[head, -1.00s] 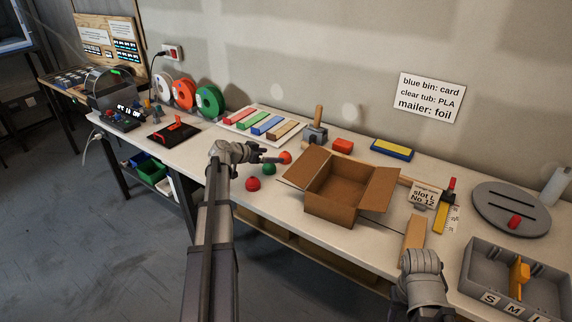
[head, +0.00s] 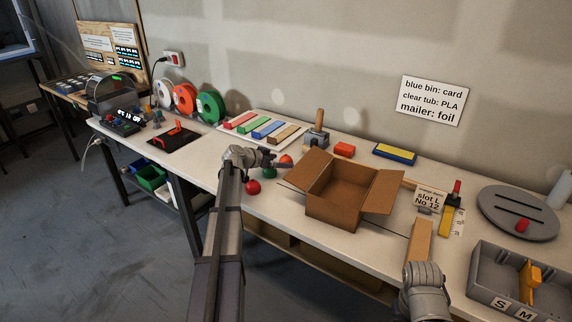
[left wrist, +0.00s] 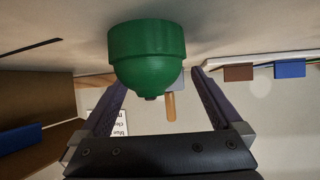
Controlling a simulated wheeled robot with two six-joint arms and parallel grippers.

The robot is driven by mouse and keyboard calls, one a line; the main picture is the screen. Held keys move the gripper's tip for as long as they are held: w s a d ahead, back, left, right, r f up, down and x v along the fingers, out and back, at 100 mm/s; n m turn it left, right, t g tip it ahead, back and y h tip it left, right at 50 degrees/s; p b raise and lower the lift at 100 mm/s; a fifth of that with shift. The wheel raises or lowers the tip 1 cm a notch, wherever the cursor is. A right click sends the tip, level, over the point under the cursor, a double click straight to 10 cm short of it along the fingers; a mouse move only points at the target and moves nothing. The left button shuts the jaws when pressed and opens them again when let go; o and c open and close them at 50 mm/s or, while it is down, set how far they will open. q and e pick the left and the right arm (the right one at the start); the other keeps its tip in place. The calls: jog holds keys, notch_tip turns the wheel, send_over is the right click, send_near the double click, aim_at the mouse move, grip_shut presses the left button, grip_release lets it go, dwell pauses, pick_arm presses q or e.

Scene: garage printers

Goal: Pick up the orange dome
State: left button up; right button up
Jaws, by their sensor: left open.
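The orange dome (head: 287,160) sits on the bench left of the cardboard box, partly behind my left gripper in the head view. The green dome (head: 269,174) is just in front of it, its top partly covered by the gripper. The red dome (head: 253,187) is nearer the front edge. My left gripper (head: 284,165) is open and empty, close by the orange and green domes. In the left wrist view the green dome (left wrist: 147,55) looms large in front of the spread fingers; I cannot make out the orange dome there. My right arm shows at bottom right without its fingers.
The open cardboard box (head: 340,206) stands close right of the gripper. Behind are a hammer with upright wooden handle (head: 319,122), a red-orange block (head: 344,149) and a tray of coloured bars (head: 264,127). Bench space left of the red dome is clear.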

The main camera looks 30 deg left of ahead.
pick_arm(q)
jog(key=x, duration=0.2)
jog(key=shift+w+f+b, duration=0.15)
jog(key=shift+w+b, duration=0.1)
jog(key=shift+b, duration=0.1)
jog(key=shift+s, duration=0.1)
jog(key=shift+c, duration=0.2)
jog(key=c, duration=1.4)
